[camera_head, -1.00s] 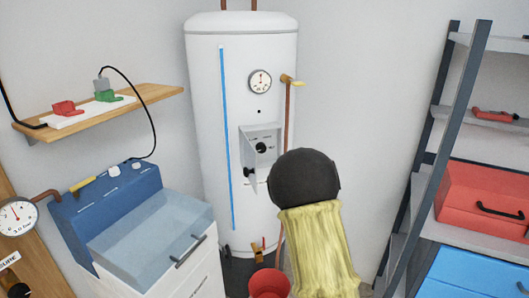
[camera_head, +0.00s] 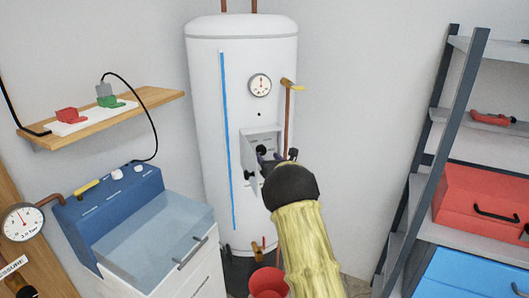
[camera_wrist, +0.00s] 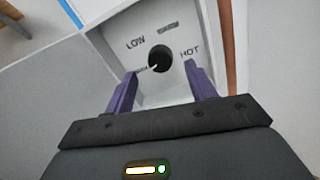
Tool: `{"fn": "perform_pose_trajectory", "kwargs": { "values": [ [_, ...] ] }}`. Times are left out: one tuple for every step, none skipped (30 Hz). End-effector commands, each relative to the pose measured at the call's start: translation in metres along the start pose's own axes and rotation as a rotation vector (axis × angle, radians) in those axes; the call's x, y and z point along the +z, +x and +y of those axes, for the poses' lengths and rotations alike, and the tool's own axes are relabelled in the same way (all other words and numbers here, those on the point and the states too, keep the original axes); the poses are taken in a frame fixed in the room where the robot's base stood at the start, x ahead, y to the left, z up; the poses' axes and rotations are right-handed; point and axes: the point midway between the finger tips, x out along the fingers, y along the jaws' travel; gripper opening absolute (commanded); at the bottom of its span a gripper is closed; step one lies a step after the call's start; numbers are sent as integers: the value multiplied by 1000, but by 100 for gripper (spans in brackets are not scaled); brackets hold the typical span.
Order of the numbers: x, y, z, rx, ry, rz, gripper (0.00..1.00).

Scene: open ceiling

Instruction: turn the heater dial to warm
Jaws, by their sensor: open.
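The heater is a tall white tank (camera_head: 212,120) with a grey control box (camera_head: 249,137) on its front, its small door (camera_head: 252,183) hanging open. In the wrist view the black dial (camera_wrist: 159,59) sits on the box's white panel, with LOW at its upper left, HOT at its right and a blurred label between them. The dial's white mark points to its lower left, towards another label I cannot read clearly. My gripper (camera_wrist: 160,84) is open, with its purple fingers pointing at the panel, one on each side below the dial. It also shows at the box in the head view (camera_head: 271,160).
A copper pipe (camera_head: 287,120) with a yellow handle runs down just right of the box. A shelf rack (camera_head: 445,130) stands at the right.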

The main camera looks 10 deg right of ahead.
Motion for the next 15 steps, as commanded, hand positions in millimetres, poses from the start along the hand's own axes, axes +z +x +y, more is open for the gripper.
{"fn": "perform_pose_trajectory", "kwargs": {
  "values": [
    [1, 6, 0, 1, 0, 0, 56],
    [1, 10, 0, 0, 0, -1, 56],
    [1, 15, 0, 1, 0, -1, 56],
    [1, 18, 0, 1, 0, -1, 56],
    [1, 21, 0, 1, 0, 0, 56],
    [1, 25, 0, 1, 0, 0, 56],
    [1, 28, 0, 1, -1, -1, 56],
    [1, 30, 0, 0, -1, 0, 56],
    [0, 33, 0, 0, -1, 0, 56],
    [0, 35, 0, 0, -1, 0, 56],
    [0, 36, 0, 0, -1, 0, 56],
    [0, 38, 0, 0, 0, -1, 56],
    [1, 39, 0, 0, 0, -1, 56],
    [0, 39, 0, 0, 0, -1, 56],
    [0, 40, 0, 0, 0, -1, 56]
  ]
}}
